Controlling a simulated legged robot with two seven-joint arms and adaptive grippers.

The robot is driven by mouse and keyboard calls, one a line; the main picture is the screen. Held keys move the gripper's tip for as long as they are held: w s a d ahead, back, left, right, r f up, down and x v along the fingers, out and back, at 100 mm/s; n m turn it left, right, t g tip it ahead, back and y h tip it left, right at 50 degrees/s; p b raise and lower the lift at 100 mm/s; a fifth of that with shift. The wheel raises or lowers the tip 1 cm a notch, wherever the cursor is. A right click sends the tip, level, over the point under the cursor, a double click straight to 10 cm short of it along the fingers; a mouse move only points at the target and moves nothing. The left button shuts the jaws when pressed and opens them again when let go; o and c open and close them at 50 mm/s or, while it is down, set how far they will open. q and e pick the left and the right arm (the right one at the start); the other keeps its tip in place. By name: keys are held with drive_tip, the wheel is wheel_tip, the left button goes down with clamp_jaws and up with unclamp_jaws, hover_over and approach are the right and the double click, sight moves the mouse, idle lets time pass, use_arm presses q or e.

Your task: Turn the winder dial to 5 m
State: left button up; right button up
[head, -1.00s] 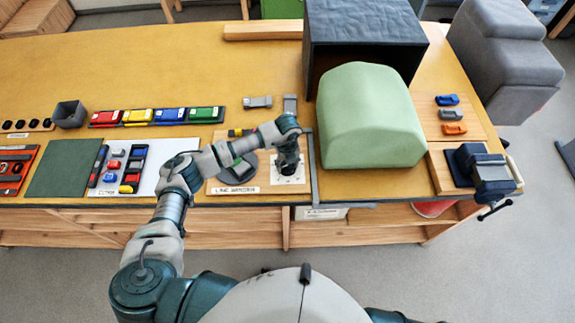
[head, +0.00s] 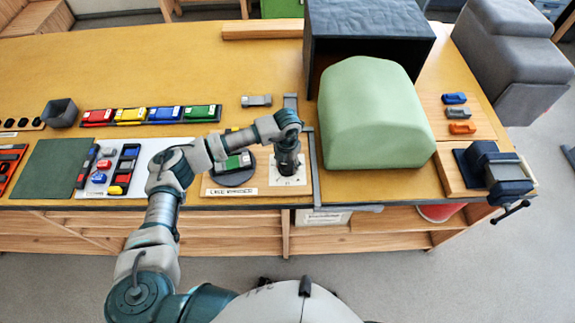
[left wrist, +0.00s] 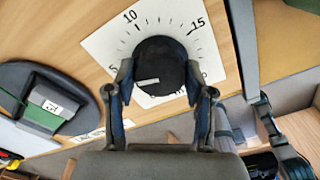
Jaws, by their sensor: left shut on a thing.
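The winder dial is a round black knob (left wrist: 165,60) on a white plate (left wrist: 98,42) printed with a scale. 5, 10 and 15 can be read around it. A short pale mark on the knob points left and slightly down, towards the 5 side. The left finger partly covers that side, so the exact reading is unclear. My left gripper (left wrist: 160,95) is shut on the knob, one finger on each side. In the head view my left gripper (head: 288,168) points down over the dial plate (head: 300,182) and hides the knob.
Beside the dial is a dark round base (head: 232,178) with a green and grey block (head: 236,162) on it. A label (head: 230,191) lies in front. A green padded block (head: 372,115) stands close on the right, past a grey strip (head: 315,175).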

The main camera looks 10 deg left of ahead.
sight(287, 164)
use_arm(q)
drive_tip(key=shift+m, duration=0.5)
drive_tip(key=shift+w, duration=0.1)
drive_tip(key=o, duration=1.2)
drive_tip(key=shift+c, duration=0.2)
drive_tip(key=shift+r, duration=0.1)
wheel_tip(287, 164, up, 12)
